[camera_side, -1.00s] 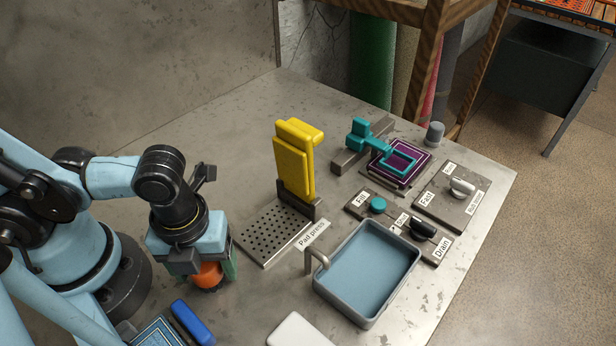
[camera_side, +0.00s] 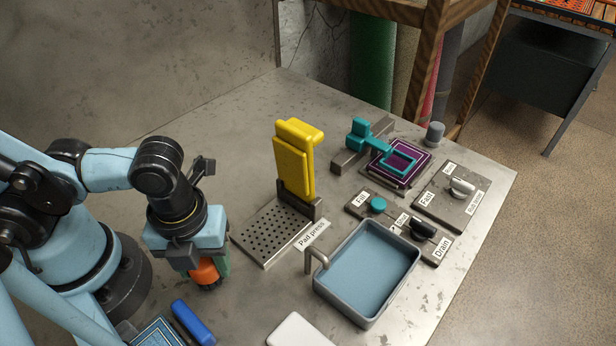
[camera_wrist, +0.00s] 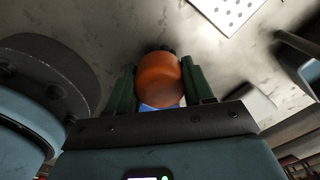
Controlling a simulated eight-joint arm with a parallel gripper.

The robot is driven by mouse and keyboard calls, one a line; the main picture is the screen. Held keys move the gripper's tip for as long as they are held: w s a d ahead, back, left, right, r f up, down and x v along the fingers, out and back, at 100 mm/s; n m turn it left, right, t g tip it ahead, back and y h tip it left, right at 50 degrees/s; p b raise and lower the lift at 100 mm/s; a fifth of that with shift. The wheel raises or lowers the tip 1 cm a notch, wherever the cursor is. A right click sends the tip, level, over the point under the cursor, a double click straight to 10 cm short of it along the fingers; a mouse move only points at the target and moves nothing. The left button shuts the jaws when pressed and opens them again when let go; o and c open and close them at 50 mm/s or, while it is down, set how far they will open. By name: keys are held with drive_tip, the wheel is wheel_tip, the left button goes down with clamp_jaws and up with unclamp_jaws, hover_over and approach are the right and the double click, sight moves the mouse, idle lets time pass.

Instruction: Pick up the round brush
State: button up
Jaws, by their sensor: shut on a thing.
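The round brush (camera_side: 204,271) shows as an orange rounded body under my gripper (camera_side: 206,266), at the lower left of the side view. In the wrist view the orange brush (camera_wrist: 159,79) sits between the two green fingers of my gripper (camera_wrist: 160,85). The fingers are shut on it from both sides. A dark lower part of the brush shows just past the orange body. In the side view the brush's lower end is close to the table; I cannot tell whether it touches.
The perforated pad press plate (camera_side: 268,238) with its upright yellow lid (camera_side: 294,165) stands right of my gripper. A grey basin (camera_side: 345,322) with a tap is further right. A blue-handled item (camera_side: 192,321) and a white pad (camera_side: 300,331) lie at the front. Bare table lies behind.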

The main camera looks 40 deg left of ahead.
drive_tip(key=shift+r, duration=4.4)
drive_tip(key=o, duration=0.6)
drive_tip(key=c, duration=0.5)
drive_tip(key=shift+r, duration=0.1)
drive_tip(key=w+d+r, duration=0.3)
drive_tip(key=w+d, duration=0.6)
drive_tip(key=w+d+f, duration=0.5)
drive_tip(key=w+d, duration=0.3)
drive_tip(key=d, duration=0.1)
drive_tip(key=shift+f, duration=3.25)
